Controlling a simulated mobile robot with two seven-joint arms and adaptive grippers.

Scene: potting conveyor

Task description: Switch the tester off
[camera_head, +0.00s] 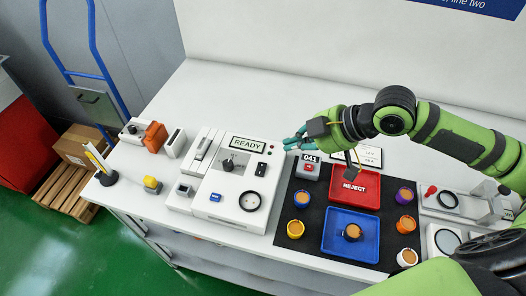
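The tester (233,187) is a white unit on the bench, left of the black mat. Its display (249,145) reads READY. Below the display is a dark knob-like part (235,162), and right of that a small black switch (261,169). A round black-rimmed dial (250,201) and a small blue part (215,197) sit on its front. My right gripper (290,142) reaches in from the right, with teal fingertips just right of the display and above the bench. They look close together, but their gap is unclear. My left gripper is not in view.
The black mat (283,230) holds a red REJECT tray (366,198), a blue tray (340,248) with one pot, several coloured pots and a grey unit marked 041 (309,167). Small devices stand left of the tester. The bench behind it is clear.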

